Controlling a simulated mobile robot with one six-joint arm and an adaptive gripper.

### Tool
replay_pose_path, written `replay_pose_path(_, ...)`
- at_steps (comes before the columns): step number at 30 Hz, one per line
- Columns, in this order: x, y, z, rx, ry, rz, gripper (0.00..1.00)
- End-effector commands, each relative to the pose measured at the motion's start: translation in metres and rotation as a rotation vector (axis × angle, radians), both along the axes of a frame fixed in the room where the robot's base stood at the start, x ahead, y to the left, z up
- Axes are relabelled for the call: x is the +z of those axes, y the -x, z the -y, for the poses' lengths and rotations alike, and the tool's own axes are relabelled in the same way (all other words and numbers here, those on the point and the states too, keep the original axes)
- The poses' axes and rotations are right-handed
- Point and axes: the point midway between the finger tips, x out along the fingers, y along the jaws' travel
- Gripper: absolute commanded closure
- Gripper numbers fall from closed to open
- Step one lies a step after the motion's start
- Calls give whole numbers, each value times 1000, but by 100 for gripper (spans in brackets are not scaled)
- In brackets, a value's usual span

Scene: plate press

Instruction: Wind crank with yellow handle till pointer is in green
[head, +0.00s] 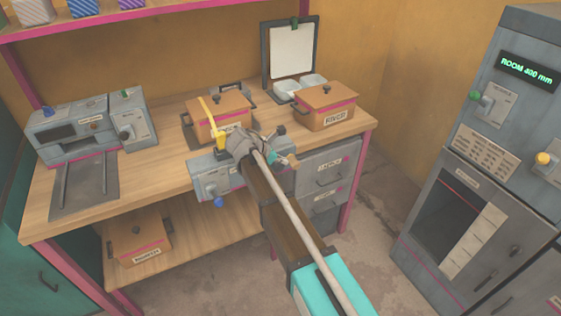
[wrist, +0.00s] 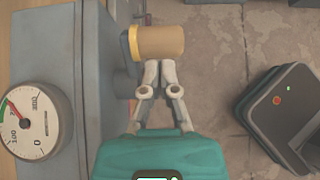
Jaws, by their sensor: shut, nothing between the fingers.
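In the wrist view, the crank handle is a tan cylinder with a yellow band (wrist: 158,43) at its left end, at the top of the picture. My gripper (wrist: 151,68) is shut and empty, with its fingertips at the lower edge of the handle; I cannot tell if they touch. A round white gauge (wrist: 40,125) lies at the left edge, with a red pointer toward its upper left near a green arc. I cannot tell if the pointer is inside the green. In the head view, the grey machine (head: 212,183) sits at the bench front, and my arm hides the crank.
Orange boxes (head: 325,106) stand on the bench (head: 170,172) behind the machine. A grey unit (head: 90,125) is at the left. A tall grey cabinet (head: 470,160) stands at the right. Bare floor (wrist: 215,80) lies right of the machine, with a dark boxy object (wrist: 280,115) there.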

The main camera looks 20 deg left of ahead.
Motion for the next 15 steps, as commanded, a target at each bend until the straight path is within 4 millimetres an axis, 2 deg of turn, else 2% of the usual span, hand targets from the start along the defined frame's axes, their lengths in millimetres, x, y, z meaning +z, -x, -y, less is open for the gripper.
replay_pose_path(8, 2, 1, -1, 0, 0, 0, 100)
replay_pose_path(15, 12, 8, -11, -1, 1, 0, 100)
